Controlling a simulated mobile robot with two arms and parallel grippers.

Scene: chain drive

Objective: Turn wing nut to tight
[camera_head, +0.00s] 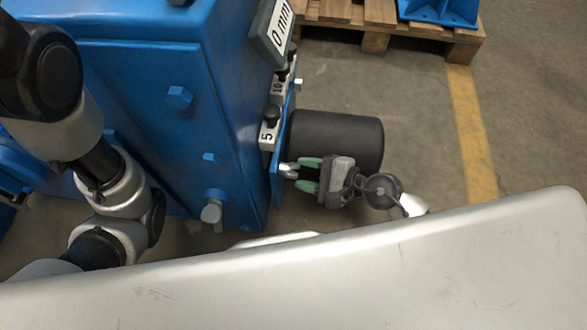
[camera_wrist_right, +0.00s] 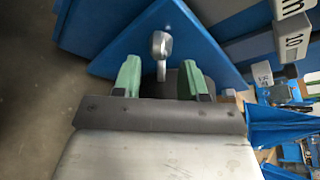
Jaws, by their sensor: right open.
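The wing nut (camera_head: 288,170) is a small bright metal piece on the side of the blue machine, at its lower right edge in the head view. In the right wrist view the wing nut (camera_wrist_right: 161,45) stands out from a blue plate (camera_wrist_right: 110,48), with one rounded wing facing me. My right gripper (camera_head: 303,174) is open, its green fingertips pointing at the wing nut. In the wrist view the fingers of the gripper (camera_wrist_right: 162,75) lie on either side of the nut's line, with nothing gripped. Whether they touch the nut I cannot tell. My left gripper is out of view.
A black cylinder (camera_head: 340,137) sticks out just behind my right gripper. A wooden pallet (camera_head: 390,25) stands at the back. The floor to the right is clear.

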